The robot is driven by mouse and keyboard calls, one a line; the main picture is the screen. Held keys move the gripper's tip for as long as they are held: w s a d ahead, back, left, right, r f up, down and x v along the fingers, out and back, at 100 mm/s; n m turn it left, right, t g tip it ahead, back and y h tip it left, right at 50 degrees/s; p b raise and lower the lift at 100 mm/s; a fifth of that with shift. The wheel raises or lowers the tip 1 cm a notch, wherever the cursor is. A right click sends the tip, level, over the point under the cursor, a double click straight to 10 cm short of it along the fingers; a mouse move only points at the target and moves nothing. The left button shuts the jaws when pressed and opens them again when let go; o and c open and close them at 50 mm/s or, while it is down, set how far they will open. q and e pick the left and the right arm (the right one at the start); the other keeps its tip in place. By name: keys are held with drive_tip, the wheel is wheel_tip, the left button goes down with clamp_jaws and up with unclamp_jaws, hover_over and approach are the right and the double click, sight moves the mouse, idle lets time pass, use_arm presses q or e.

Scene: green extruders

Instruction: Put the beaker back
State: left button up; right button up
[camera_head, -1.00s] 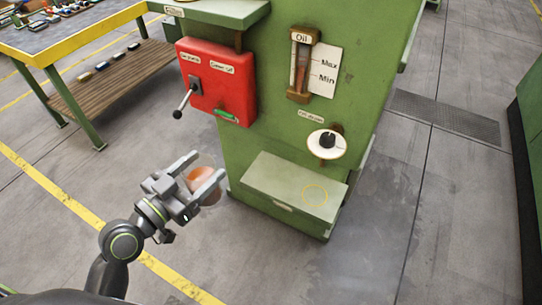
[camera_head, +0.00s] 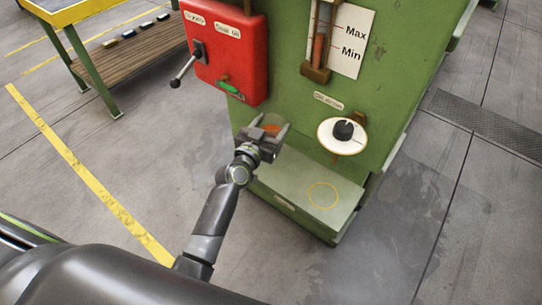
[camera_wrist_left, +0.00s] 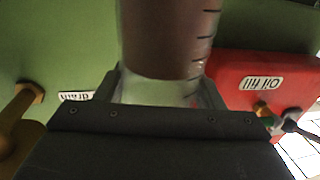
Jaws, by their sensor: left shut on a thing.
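A clear beaker (camera_head: 270,124) with reddish-brown liquid is held in my left gripper (camera_head: 272,138), in front of the green machine. In the left wrist view the beaker (camera_wrist_left: 170,45) rises from between the jaws, with dark graduation marks on its side. The gripper (camera_wrist_left: 160,95) is shut on it. The beaker is above and to the left of a green ledge (camera_head: 290,180) at the machine's foot, which bears a yellow circle (camera_head: 323,195). The circle is empty. My right gripper is not in view.
A red panel (camera_head: 226,50) with a lever (camera_head: 183,72) is on the machine, up and left of the gripper. A white dial with a black knob (camera_head: 344,131) sticks out above the ledge. An oil gauge (camera_head: 320,45) is higher up. A workbench (camera_head: 85,60) stands at the left.

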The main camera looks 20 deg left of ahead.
use_arm(q)
wheel_tip(320, 180, down, 6)
drive_tip(key=b, duration=0.3)
drive_tip(key=shift+f+b, duration=0.7)
drive_tip(key=shift+b, duration=0.1)
drive_tip(key=shift+f, duration=0.1)
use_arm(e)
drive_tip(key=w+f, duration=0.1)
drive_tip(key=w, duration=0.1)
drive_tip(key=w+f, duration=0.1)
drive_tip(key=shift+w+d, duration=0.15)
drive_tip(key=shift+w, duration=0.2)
use_arm(q)
drive_tip(key=shift+f, duration=0.1)
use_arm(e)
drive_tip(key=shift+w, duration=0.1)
use_arm(q)
drive_tip(key=o, duration=1.2)
drive_tip(key=shift+o, duration=0.2)
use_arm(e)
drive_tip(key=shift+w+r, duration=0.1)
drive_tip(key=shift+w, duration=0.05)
